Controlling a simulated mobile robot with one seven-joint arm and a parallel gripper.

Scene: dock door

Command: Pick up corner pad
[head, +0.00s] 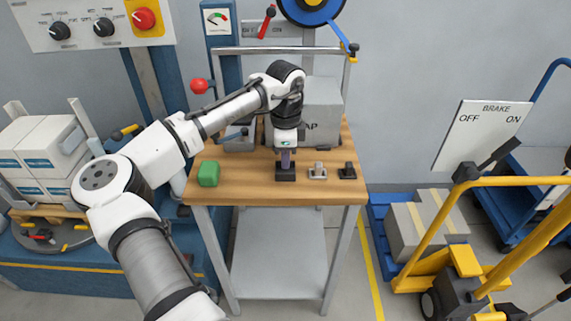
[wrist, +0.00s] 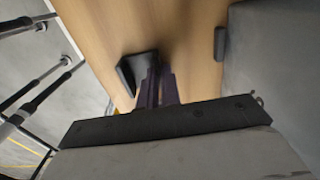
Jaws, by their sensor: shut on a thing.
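My gripper (head: 285,161) points down over the wooden table top, near its front edge. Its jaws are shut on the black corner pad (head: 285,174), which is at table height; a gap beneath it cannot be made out. In the wrist view the dark fingers of my gripper (wrist: 160,88) meet the black corner pad (wrist: 136,72). The fingers hide part of the pad.
A green block (head: 208,174) lies left on the table (head: 245,190). A grey metal piece (head: 318,171) and a black buckle-like piece (head: 347,171) lie close to the right. A grey box (head: 322,105) stands behind.

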